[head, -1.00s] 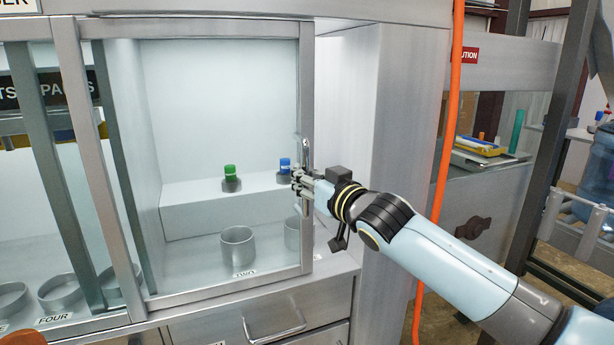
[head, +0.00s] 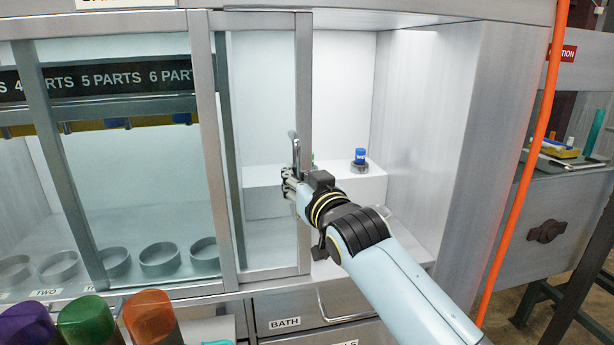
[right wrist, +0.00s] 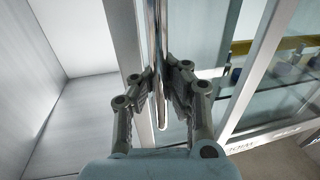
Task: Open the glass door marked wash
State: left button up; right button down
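The sliding glass door (head: 304,95) has a grey frame and stands partly open, with a gap to its right. I cannot read a wash mark on it. Its upright metal handle (head: 295,150) is on the right frame bar. My right gripper (head: 290,178) is at the handle. In the right wrist view, the gripper's fingers (right wrist: 162,88) close in on both sides of the shiny handle (right wrist: 161,60), which runs between the pads. My left gripper is not in view.
A blue-capped vial (head: 360,157) stands on the ledge inside the opening. The cabinet's right wall (head: 430,130) bounds it. A drawer marked BATH (head: 310,308) is below. Purple, green (head: 88,322) and orange caps are at lower left. An orange hose (head: 525,170) hangs at right.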

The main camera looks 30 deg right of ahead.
jog(key=shift+s+f, duration=0.1)
jog(key=shift+f, duration=0.3)
jog(key=c, duration=1.5)
grip_release()
jog(key=shift+s+r, duration=0.25)
jog(key=shift+r, duration=0.05)
jog(key=shift+o, duration=1.1)
jog(key=shift+w, duration=0.2)
jog(key=s, duration=1.2)
jog(key=shift+a, duration=0.25)
